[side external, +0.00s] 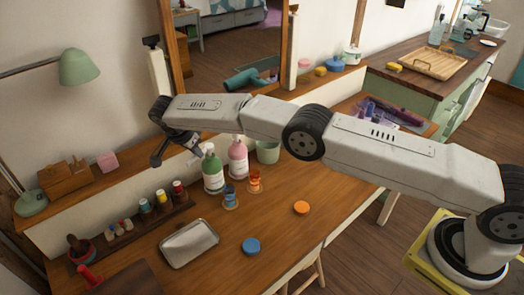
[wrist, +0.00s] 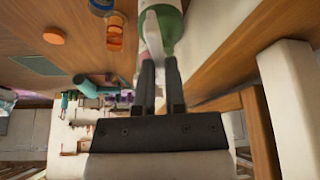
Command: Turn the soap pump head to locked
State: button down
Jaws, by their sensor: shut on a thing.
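The green soap bottle (side external: 213,172) stands upright on the wooden desk, with a white pump head (side external: 197,158) at its top. The green bottle (wrist: 166,15) lies just beyond the fingertips. The fingers partly hide the head, and I cannot read any lock mark on it.
A pink pump bottle (side external: 238,160) stands close to the right of the green one, with a pale green cup (side external: 267,152) behind. Blue and orange small glasses (side external: 230,197) stand in front. A metal tray (side external: 189,243) and a paint-jar rack (side external: 135,222) are nearer left.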

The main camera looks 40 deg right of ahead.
dwell(0.3)
jog(key=c, duration=0.7)
grip_release()
jog(key=shift+v, duration=3.9)
